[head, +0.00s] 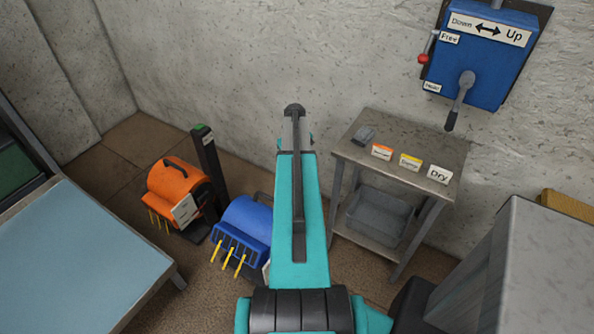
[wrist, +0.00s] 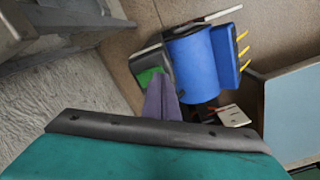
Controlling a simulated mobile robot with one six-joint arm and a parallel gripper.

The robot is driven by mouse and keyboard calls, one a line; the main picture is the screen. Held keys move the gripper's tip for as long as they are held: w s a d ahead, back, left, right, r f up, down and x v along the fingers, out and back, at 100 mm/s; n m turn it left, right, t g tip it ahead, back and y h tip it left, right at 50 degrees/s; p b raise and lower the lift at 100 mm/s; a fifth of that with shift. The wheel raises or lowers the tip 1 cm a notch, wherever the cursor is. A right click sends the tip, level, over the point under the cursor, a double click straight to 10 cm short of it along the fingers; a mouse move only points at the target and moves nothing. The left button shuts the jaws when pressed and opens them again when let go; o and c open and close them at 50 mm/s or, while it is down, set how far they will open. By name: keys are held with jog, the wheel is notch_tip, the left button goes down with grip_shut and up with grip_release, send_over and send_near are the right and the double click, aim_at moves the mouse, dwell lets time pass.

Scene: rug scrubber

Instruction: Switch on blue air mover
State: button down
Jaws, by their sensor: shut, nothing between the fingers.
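The blue air mover (head: 246,224) stands on the floor behind my arm, with yellow strips at its front grille. In the wrist view the blue air mover (wrist: 193,62) lies ahead, its yellow strips to the right. A dark post (head: 209,168) with a green top stands behind it, between it and the orange air mover. In the wrist view a green patch (wrist: 148,76) on a dark top shows beside my gripper (wrist: 163,88). My gripper's purple-grey fingers are shut and empty, overlapping that dark top in the picture. I cannot tell whether they touch it.
An orange air mover (head: 179,190) stands left of the blue one. A metal stand (head: 433,143) with cards and a tray is to the right. A blue lever box (head: 482,55) hangs on the wall. A light-blue-topped table (head: 88,255) is at left, a grey block at right.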

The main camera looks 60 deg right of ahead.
jog(key=shift+f+b, duration=0.45)
jog(key=shift+f, duration=0.35)
dwell(0.9)
jog(key=shift+r, duration=0.15)
jog(key=shift+r+p, duration=1.65)
jog(key=shift+r, duration=1.7)
